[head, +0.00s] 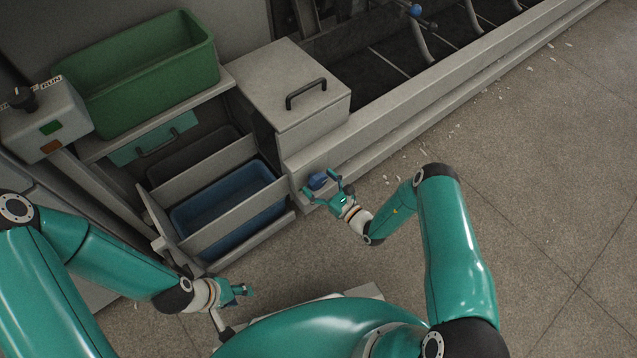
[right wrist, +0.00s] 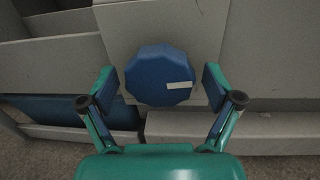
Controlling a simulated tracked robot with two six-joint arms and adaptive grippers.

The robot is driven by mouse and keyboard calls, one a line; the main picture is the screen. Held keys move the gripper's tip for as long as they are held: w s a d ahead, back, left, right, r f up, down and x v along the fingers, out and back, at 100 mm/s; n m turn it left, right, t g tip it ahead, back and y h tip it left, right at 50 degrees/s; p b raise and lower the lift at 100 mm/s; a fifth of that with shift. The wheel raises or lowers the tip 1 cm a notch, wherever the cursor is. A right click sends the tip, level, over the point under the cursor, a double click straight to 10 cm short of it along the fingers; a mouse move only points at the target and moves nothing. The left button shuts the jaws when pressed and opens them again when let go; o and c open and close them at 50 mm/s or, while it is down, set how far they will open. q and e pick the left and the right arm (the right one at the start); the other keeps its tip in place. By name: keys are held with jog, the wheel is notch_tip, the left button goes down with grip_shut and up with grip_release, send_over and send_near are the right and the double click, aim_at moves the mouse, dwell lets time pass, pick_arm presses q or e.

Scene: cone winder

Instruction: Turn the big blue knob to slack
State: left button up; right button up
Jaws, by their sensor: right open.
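The big blue knob (head: 317,180) is on the front face of the grey machine, below the lidded box. In the right wrist view the knob (right wrist: 158,76) is a many-sided blue disc with a white mark pointing right. My right gripper (head: 324,186) is at the knob; in the right wrist view its open fingers (right wrist: 162,84) stand either side of the knob, with gaps showing on both sides. My left gripper (head: 242,291) is low at the left, away from the knob; its finger gap is too small to judge.
A pulled-out drawer holds a blue bin (head: 225,205) left of the knob. A green crate (head: 140,75) stands on a shelf, beside a control box (head: 45,118) with a black switch. A lidded box (head: 290,85) has a black handle. The floor at right is open.

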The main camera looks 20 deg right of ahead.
jog(key=c, duration=1.1)
jog(key=shift+m, duration=0.7)
jog(key=shift+c, duration=0.2)
jog(key=o, duration=1.1)
jog(key=shift+o, duration=0.2)
